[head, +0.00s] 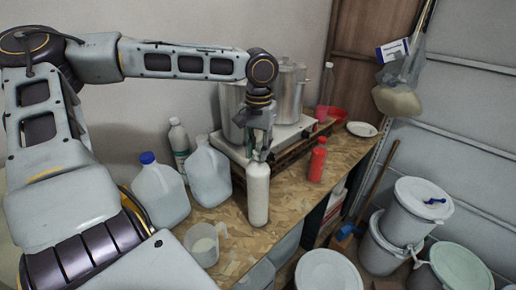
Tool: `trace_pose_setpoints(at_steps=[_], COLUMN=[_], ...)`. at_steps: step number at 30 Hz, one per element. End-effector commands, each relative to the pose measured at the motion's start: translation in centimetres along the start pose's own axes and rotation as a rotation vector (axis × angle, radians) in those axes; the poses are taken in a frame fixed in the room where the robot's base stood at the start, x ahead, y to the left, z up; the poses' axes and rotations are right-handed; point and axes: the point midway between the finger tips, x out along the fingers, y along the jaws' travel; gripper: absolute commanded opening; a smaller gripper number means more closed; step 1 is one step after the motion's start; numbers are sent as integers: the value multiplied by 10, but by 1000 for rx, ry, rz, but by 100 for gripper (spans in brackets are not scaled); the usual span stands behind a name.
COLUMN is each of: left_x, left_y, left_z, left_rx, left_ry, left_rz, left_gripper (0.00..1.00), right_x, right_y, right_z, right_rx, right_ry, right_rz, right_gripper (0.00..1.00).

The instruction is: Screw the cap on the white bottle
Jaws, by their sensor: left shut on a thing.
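The white bottle (258,200) stands upright on the wooden worktop (232,238), in front of the steel pots. My left gripper (259,152) points straight down over the bottle's top. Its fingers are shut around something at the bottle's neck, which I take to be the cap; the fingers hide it. I cannot tell whether the cap sits level on the neck. My right gripper is not in view.
A blue-capped jug (160,192) and another translucent jug (208,174) stand left of the bottle. A measuring cup (202,244) is at the front edge. A red bottle (317,160) stands to the right. White drums (412,211) are on the floor.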

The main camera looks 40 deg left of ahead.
Motion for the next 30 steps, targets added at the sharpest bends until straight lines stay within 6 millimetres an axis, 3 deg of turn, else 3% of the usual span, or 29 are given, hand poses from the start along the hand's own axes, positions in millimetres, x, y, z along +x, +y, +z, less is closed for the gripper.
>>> trace_pose_setpoints(at_steps=[17, 30], left_x=[3, 3], left_y=[0, -1], left_z=[2, 2], left_rx=[323, 349], left_ry=[-3, -4], left_rz=[-3, -3], left_gripper=[0, 0], right_x=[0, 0], right_y=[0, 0], right_z=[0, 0], right_rx=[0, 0], right_ry=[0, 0], right_rz=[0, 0], right_gripper=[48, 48])
